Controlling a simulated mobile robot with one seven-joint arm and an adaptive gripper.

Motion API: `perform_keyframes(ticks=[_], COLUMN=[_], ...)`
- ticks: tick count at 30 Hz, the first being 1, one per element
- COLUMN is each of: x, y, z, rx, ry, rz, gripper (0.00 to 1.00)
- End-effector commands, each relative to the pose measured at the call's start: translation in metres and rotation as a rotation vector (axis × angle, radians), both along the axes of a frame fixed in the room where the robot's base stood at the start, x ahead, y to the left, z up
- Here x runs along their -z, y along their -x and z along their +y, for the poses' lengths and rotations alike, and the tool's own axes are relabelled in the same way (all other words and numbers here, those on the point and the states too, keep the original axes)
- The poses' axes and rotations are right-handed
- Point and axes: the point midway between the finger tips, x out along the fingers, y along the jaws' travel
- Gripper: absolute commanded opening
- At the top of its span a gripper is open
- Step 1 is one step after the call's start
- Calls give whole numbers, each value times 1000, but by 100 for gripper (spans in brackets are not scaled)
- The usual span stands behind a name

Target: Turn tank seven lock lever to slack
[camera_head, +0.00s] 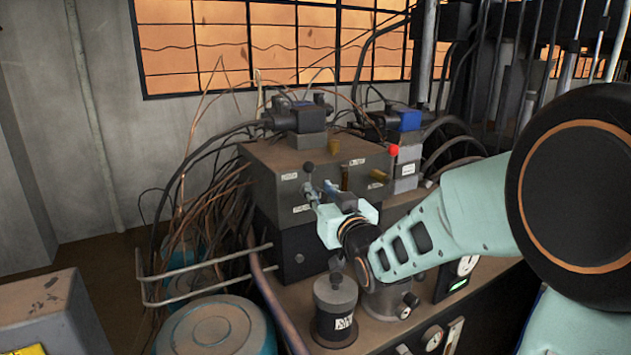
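A grey-brown box (268,161) stands on the bench in the middle of the view. It carries small white labels too small to read surely. A lever with a black knob (308,169) rises at its front, near two labels. Another lever with a red knob (394,150) is at its right end. I cannot tell from the labels which is the tank seven lock lever. My gripper (320,190) is in front of the box, its fingers close to the black-knobbed lever. Contact and finger opening are unclear, and my wrist hides part of the box front.
A dark cylinder (335,312) with a white label stands on the bench (290,290) below my wrist. A bent metal rail (205,263) and a teal-rimmed drum (216,332) are at left. Loose wires and cables hang left of the box. A gauge (466,265) is at right.

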Motion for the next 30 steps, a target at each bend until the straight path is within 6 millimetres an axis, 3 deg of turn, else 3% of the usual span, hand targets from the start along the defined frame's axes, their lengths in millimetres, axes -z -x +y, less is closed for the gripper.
perform_keyframes(ticks=[3, 10, 23, 30], x=[0, 0, 0, 0], y=[-20, -48, -57, -56], z=[9, 20, 24, 23], rx=[-1, 0, 0, 1], ry=[-1, -1, 1, 1], rz=[0, 1, 1, 1], gripper=[24, 24, 24, 0])
